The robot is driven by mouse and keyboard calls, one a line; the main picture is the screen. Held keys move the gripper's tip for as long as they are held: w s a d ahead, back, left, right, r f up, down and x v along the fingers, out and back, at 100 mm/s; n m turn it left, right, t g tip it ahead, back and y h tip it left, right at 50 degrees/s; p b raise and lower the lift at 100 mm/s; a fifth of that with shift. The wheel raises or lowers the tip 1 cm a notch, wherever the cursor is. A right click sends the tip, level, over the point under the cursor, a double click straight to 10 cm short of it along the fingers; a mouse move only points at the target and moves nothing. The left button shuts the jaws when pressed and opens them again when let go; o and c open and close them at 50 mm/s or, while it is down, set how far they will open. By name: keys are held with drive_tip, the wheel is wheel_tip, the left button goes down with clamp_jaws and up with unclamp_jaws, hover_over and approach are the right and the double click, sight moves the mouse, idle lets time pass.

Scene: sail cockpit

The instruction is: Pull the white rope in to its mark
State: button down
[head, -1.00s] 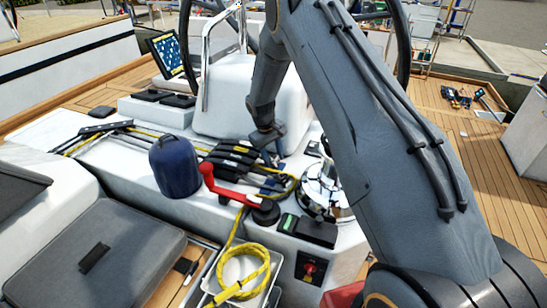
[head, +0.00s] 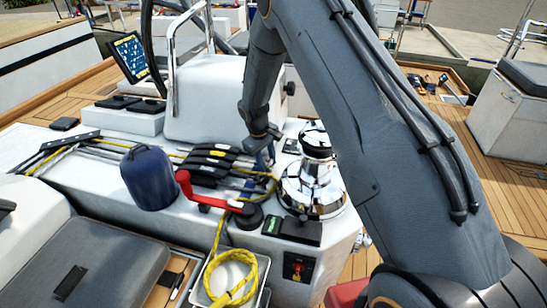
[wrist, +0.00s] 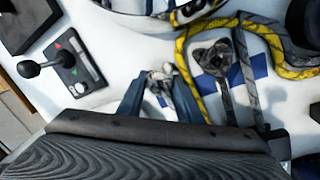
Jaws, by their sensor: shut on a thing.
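My gripper (head: 262,158) is low over the white cockpit top, left of the chrome winch (head: 313,190). In the wrist view its blue fingers (wrist: 160,92) are closed around a pale, whitish rope piece (wrist: 160,78), which looks like a knotted end of the white rope. The rest of that rope is hidden by my gripper, and I see no mark on it. A grey rope with a knot (wrist: 212,58) lies just right of my gripper. A yellow rope (wrist: 190,80) curves between my gripper and that knot.
Black rope clutches (head: 212,160) and a red handle (head: 205,198) stand left of the winch. A dark blue cylinder (head: 148,178) is farther left. A small black lever (wrist: 45,70) is left in the wrist view.

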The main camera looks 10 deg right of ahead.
drive_tip(key=shift+s+d, duration=0.1)
drive_tip(key=shift+d, duration=0.05)
drive_tip(key=c, duration=1.6)
unclamp_jaws()
drive_tip(key=shift+o, duration=0.2)
drive_tip(key=shift+s+a+r+b, duration=0.15)
drive_tip(key=shift+a+r+b, duration=0.15)
drive_tip(key=shift+r, duration=1)
drive_tip(key=shift+s+a+r+b, duration=0.1)
drive_tip(key=shift+a+r+b, duration=0.2)
drive_tip(key=shift+r, duration=0.95)
drive_tip(key=shift+s+a+r+b, duration=0.15)
drive_tip(key=shift+r+b, duration=0.2)
drive_tip(key=shift+r, duration=0.95)
